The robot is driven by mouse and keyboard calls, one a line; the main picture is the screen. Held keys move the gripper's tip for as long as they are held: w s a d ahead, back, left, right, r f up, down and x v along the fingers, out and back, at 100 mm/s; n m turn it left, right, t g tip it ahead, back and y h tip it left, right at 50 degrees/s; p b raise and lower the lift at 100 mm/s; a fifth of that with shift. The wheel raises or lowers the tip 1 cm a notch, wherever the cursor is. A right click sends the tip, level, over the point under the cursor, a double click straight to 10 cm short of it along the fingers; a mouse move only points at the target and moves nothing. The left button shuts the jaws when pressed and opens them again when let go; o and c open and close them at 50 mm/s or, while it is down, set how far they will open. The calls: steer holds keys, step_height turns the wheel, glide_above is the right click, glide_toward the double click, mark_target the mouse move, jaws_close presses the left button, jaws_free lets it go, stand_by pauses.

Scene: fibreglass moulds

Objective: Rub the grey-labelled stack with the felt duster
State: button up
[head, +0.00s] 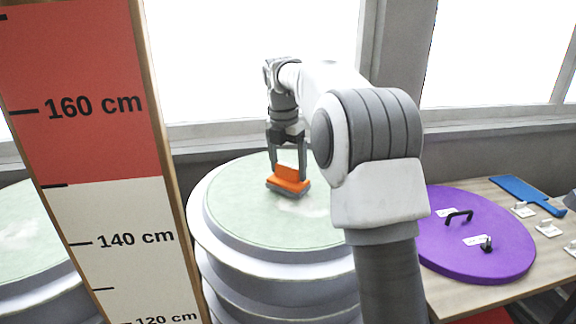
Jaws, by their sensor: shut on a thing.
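My gripper (287,157) points down and is shut on the felt duster (290,179), an orange block with a dark grey underside. The duster is at the pale green top of a round stack (235,215) of white-grey moulds, left of the middle in the head view. It looks to be touching the top, near a whitish patch on that surface. No grey label shows on this stack, so I cannot tell if it is the grey-labelled one. My arm hides the stack's right side.
A height board (110,210) stands at the left, partly hiding another green-topped stack (20,235). At the right, a wooden table (550,255) holds a purple disc (465,265) with a black handle, a blue paddle (527,194) and several small white labelled pieces. Windows are behind.

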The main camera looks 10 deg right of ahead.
steer(key=shift+f, duration=0.45)
steer(key=shift+s+b, duration=0.1)
steer(key=shift+b, duration=0.25)
